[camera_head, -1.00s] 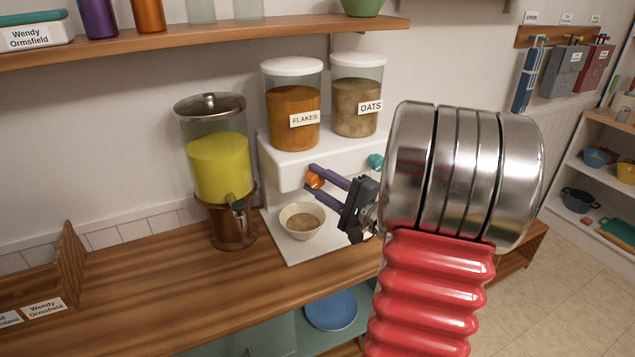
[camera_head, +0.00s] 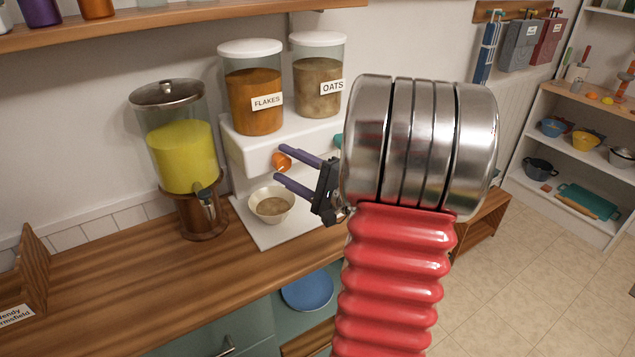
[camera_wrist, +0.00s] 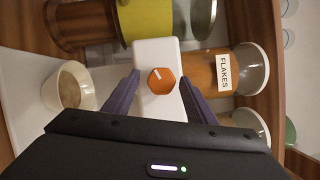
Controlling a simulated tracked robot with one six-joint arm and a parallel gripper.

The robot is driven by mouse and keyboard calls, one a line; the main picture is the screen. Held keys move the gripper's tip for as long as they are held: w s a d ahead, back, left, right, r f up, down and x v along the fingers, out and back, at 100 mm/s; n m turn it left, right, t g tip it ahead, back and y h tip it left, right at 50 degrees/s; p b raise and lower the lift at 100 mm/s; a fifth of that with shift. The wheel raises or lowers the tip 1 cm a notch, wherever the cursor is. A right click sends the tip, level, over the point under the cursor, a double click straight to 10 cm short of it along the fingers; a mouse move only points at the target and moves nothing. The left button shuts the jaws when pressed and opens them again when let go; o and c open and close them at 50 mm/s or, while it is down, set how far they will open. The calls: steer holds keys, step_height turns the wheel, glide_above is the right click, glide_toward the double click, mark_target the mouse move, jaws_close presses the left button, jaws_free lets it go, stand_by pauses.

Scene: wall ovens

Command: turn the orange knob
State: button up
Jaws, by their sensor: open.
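The orange knob (camera_head: 282,161) is on the front of the white cereal dispenser (camera_head: 262,146), below the flakes container (camera_head: 253,100). In the wrist view the orange knob (camera_wrist: 161,81) shows a white mark pointing up and left, and it lies between the two finger lines. My gripper (camera_head: 281,164) is open, with two purple fingers pointing at the dispenser. In the head view the upper finger is near the knob and the lower finger is below it. In the wrist view my gripper (camera_wrist: 156,82) shows a finger on each side of the knob, apart from it.
A bowl (camera_head: 271,205) with brownish contents stands on the dispenser's base below. The oats container (camera_head: 318,85) is beside the flakes. A teal knob (camera_head: 339,141) is partly hidden by my arm. A yellow drink dispenser (camera_head: 181,150) stands left on the wooden counter.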

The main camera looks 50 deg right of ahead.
steer(key=s+d+f, duration=0.1)
steer(key=s, duration=1.1)
steer(key=shift+s+f, duration=0.2)
steer(key=shift+s, duration=0.2)
steer(key=shift+w, duration=0.1)
steer(key=w+a+f+n+g+y, duration=0.15)
steer(key=a+n+g+y, duration=0.25)
steer(key=a, duration=0.6)
steer(key=w+a+f+n+g+y, duration=0.1)
steer(key=w+a+n+g+y, duration=0.25)
steer(key=a, duration=0.65)
steer(key=s+a+f+n+g+h, duration=0.2)
steer(key=s+a+n+g, duration=0.15)
steer(key=a, duration=0.25)
steer(key=s+a+f+n+g+h, duration=0.2)
steer(key=s+a+n+g, duration=0.15)
steer(key=a+g, duration=0.2)
steer(key=r+n+t+h, duration=0.1)
steer(key=a+r+n+t+h, duration=0.1)
steer(key=r+n+h, duration=0.1)
steer(key=r+n+t+h, duration=0.1)
steer(key=r+n+h, duration=0.1)
steer(key=shift+s+a+r, duration=0.15)
steer(key=shift+s+a, duration=0.2)
